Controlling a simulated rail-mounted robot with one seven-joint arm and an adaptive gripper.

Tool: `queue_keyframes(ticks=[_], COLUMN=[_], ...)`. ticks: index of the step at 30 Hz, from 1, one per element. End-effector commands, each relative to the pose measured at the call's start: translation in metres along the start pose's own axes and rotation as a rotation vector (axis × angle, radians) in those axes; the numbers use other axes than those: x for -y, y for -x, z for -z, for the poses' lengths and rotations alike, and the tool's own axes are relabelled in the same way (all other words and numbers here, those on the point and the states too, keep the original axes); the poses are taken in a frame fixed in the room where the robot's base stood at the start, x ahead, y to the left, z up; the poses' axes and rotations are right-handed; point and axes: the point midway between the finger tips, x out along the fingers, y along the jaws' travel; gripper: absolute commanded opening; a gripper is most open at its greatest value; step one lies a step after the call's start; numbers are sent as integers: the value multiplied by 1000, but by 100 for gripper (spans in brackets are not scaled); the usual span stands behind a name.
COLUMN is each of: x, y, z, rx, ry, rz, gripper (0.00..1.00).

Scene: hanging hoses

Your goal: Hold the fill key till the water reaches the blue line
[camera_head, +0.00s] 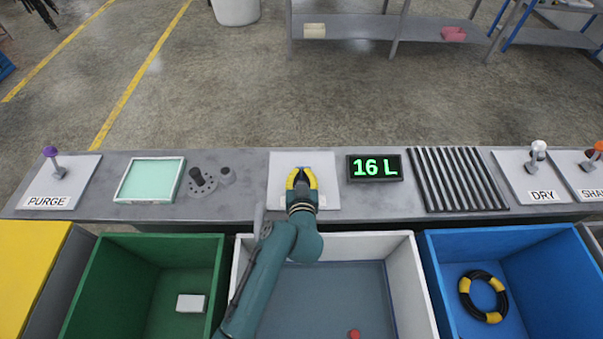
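My gripper (301,178), with yellow fingers, is over a pale plate (328,190) in the middle of the console. A small bluish bit shows by its fingertips. The fingers and wrist hide most of what is under them, so I cannot tell whether a key is touched or pressed. A black display (375,167) to the right reads 16 L in green. The white tub (408,270) in front of the console has a grey-blue inside, which looks like water. My arm covers the tub's left part.
A green bin (218,260) holds a white block (190,303). A blue bin (440,265) holds a black-yellow ring (484,296). PURGE (54,165) and DRY (537,155) levers flank the console. Dark knobs (203,182) and a ribbed rack (458,178) stand beside the plate. A red object (354,334) is in the tub.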

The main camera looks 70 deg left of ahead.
Motion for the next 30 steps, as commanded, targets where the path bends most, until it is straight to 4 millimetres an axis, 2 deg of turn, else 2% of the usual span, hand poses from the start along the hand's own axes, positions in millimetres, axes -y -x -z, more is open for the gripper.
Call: queue_keyframes(ticks=[1, 30], x=[0, 1], y=[-2, -1], z=[-10, -15], rx=[1, 18], ry=[0, -5], rz=[0, 3], gripper=[0, 0])
